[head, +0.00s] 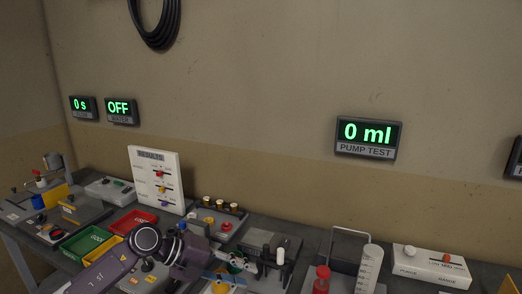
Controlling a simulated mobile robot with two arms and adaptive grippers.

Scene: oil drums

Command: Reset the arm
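My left arm comes in from the bottom left, over the front of the bench. Its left gripper (249,275) is near the bottom edge, left of the middle. Its two pale fingers look spread apart, and I see nothing held between them. It hangs in front of a dark stand with a white cylinder (281,254). Small parts below the fingers are partly hidden. My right gripper is not in view.
A white results board (155,181) stands at the back. Green (88,246) and red (134,222) trays lie left of my arm. A red-capped bottle (321,280), a graduated cylinder (369,269) and a white gauge box (432,266) stand right. The pump display (367,135) reads 0 ml.

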